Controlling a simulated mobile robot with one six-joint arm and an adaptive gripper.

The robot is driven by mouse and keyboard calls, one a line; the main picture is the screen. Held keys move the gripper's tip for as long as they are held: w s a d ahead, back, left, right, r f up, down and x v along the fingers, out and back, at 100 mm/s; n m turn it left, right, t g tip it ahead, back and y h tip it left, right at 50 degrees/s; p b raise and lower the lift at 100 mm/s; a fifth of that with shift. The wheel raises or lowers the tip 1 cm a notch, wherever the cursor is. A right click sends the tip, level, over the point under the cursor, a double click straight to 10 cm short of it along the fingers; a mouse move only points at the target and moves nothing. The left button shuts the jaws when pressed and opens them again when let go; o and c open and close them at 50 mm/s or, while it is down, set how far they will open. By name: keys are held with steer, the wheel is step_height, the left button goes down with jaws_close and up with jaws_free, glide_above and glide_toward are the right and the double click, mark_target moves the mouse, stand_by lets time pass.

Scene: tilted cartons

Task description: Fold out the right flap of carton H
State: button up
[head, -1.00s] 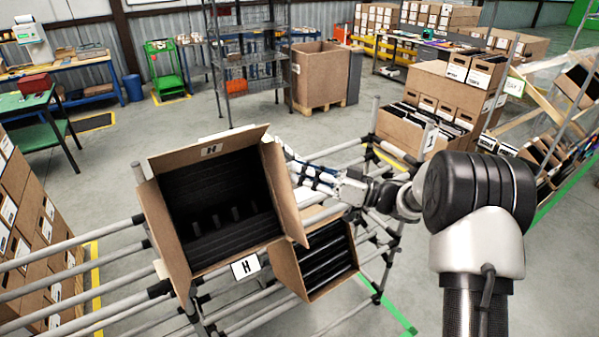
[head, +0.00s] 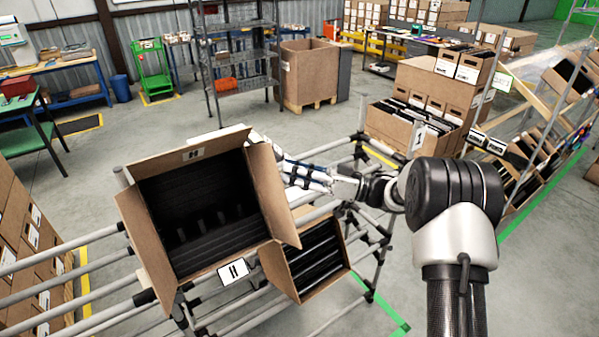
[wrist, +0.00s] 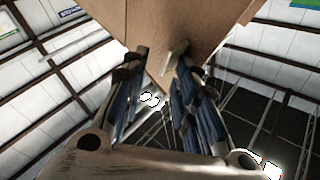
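Carton H (head: 150,278) is a tilted brown box with dark contents and an H label on its front. Its top flap (head: 218,147), left flap (head: 139,239) and right flap (head: 266,192) show in the head view. The right flap stands up from the carton's right edge. My gripper (head: 284,170) is at the outer, right side of this flap, near its upper part. In the wrist view, my gripper (wrist: 162,82) has its two blue-padded fingers apart, with a cardboard corner (wrist: 150,35) just beyond and between the tips. I cannot tell whether they touch it.
A smaller carton (head: 299,290) with black items sits right of carton H, below my gripper. Both are on a rack of grey tubes (head: 90,271). More cartons (head: 390,124) stand at the back right. The grey floor (head: 170,112) behind carton H is clear.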

steer(key=shift+o, duration=1.2)
steer(key=shift+w+a+f, duration=0.15)
steer(key=shift+w+a, duration=0.15)
steer(key=shift+a, duration=0.2)
steer(key=shift+d, duration=0.15)
steer(key=shift+d, duration=0.25)
steer(key=shift+c, duration=0.5)
steer(key=v, duration=1.1)
steer(key=shift+s+d, duration=0.2)
steer(key=shift+d, duration=0.1)
steer(key=shift+c, duration=0.7)
